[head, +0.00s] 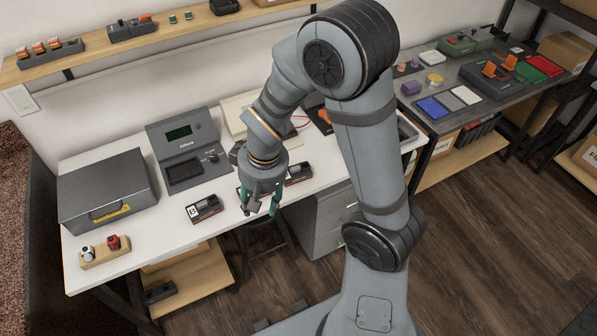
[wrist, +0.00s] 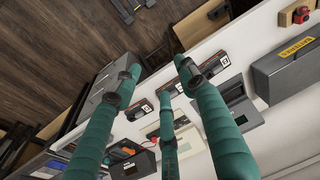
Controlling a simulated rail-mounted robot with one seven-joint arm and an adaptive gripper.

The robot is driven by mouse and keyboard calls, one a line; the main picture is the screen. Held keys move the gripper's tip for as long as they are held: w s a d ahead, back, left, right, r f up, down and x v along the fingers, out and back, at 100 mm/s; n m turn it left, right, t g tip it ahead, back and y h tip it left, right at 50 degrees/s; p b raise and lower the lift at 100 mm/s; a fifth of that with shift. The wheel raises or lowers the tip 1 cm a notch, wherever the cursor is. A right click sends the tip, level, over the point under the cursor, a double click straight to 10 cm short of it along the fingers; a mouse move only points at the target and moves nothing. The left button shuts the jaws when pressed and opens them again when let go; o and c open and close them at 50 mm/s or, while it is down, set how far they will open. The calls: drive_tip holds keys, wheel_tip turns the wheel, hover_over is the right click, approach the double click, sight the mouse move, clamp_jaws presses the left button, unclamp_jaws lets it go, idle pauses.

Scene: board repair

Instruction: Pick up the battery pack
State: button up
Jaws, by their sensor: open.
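Three similar dark packs with pale label patches lie in a row along the front of the white table; I cannot tell which one the task means. The left pack (head: 204,208) is fully visible, the right pack (head: 299,173) partly, and the middle one is mostly hidden behind my gripper (head: 261,208). The wrist view shows the row too: one pack (wrist: 212,63), the middle one (wrist: 171,90) and the far one (wrist: 139,110). My gripper (wrist: 158,78) has green fingers, spread apart and empty, above the table's front edge near the middle pack.
A grey case (head: 105,190) and a grey device with a screen (head: 185,148) stand behind the packs. A drawer cabinet (head: 325,220) is under the table. Another workbench (head: 448,112) stands right.

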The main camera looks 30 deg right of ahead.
drive_tip(key=shift+o, duration=0.9)
drive_tip(key=o, duration=1.1)
